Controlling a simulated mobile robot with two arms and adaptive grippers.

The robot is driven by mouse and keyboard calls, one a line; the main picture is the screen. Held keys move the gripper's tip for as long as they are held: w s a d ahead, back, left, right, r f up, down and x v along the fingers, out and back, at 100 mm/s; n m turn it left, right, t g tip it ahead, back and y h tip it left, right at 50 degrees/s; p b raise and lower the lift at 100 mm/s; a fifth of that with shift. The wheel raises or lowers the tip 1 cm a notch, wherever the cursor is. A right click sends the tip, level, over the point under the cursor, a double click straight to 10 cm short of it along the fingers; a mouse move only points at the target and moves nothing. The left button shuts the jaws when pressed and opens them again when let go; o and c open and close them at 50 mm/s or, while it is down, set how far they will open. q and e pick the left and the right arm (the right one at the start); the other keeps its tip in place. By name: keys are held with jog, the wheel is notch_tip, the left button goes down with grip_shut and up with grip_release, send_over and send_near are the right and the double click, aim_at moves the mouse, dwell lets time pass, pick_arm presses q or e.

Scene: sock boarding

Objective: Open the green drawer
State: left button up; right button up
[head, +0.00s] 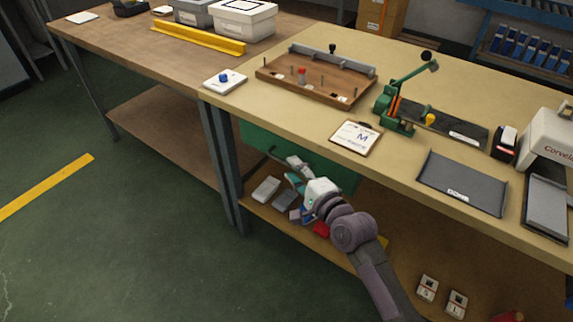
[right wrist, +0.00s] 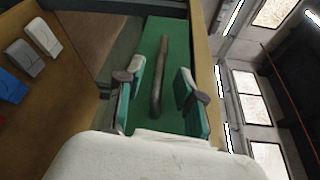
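The green drawer (head: 339,176) hangs under the front edge of the tan workbench, and it looks closed. In the right wrist view its green front (right wrist: 176,38) fills the middle, with a dark bar handle (right wrist: 157,88) running along it. My right gripper (head: 293,173) is in front of the drawer and hides part of it in the head view. In the right wrist view the gripper (right wrist: 160,68) is open, and the handle shows between its two fingers. I cannot tell whether the fingers touch the handle. My left gripper is not in view.
A lower shelf (head: 400,268) below the drawer holds grey and white packs (head: 266,189) and small numbered cards (head: 428,288). A clipboard (head: 356,138) and a wooden fixture tray (head: 318,92) lie on the benchtop above. The floor at left is clear.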

aim_at(287, 164)
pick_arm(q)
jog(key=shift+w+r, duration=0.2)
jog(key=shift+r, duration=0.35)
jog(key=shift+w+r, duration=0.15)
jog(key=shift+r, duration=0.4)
pick_arm(e)
jog(key=shift+x, duration=1.9)
grip_shut()
